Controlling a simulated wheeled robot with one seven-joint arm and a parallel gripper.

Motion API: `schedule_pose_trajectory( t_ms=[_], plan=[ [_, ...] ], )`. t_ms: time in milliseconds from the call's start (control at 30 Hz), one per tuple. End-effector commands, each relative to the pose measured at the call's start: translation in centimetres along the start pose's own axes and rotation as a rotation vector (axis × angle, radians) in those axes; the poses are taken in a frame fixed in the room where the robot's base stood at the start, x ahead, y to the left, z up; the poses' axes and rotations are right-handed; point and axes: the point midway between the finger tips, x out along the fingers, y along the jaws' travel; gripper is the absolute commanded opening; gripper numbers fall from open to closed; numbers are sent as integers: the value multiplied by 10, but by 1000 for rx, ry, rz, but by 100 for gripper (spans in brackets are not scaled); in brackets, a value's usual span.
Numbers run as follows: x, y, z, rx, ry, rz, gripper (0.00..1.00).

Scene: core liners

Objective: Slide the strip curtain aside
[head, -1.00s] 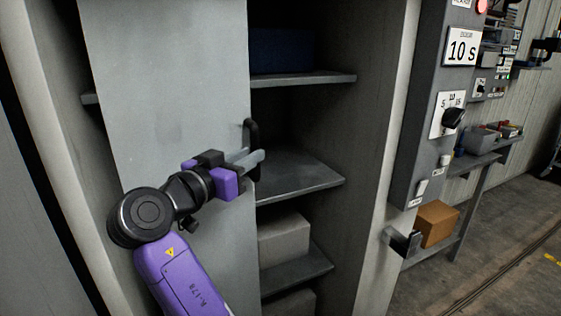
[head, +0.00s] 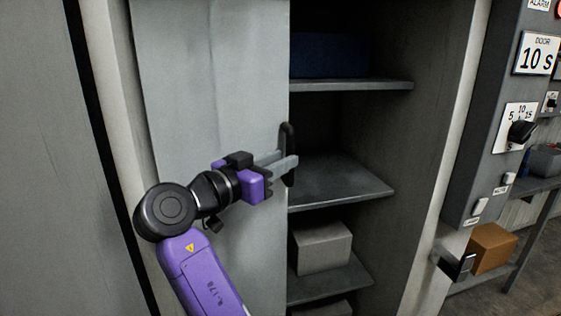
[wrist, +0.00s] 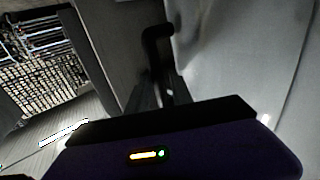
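The grey strip curtain (head: 210,85) hangs over the left part of the cabinet opening, with a few vertical creases. Its black handle (head: 287,135) is upright on its right edge. My gripper (head: 284,160) is at the handle, its two grey fingers visibly apart, one on each side of the handle. The nearer finger crosses in front of the handle's middle; whether either finger touches it I cannot tell. In the wrist view the bent black handle (wrist: 155,45) stands beside the pale curtain (wrist: 235,50), its lower part running down between the dark fingers.
The uncovered shelves (head: 345,182) hold a blue bin (head: 328,55) and a grey box (head: 322,247). A control panel (head: 500,120) stands right of the cabinet frame. A bracket (head: 455,262) juts out near a brown box (head: 490,248). A grey wall lies at left.

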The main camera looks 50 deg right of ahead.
Motion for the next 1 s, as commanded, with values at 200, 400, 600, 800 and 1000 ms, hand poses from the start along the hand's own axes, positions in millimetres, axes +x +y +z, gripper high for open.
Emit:
schedule_pose_trajectory(
  t_ms=[200, 400, 600, 800, 1000],
  plan=[
    [1, 1, -1, 1, 0, 2, 27],
    [1, 1, -19, 5, 0, 3, 27],
    [1, 1, -61, 7, 0, 2, 27],
    [0, 1, -106, 6, 0, 1, 27],
    [0, 2, -151, 5, 0, 1, 27]
  ],
)
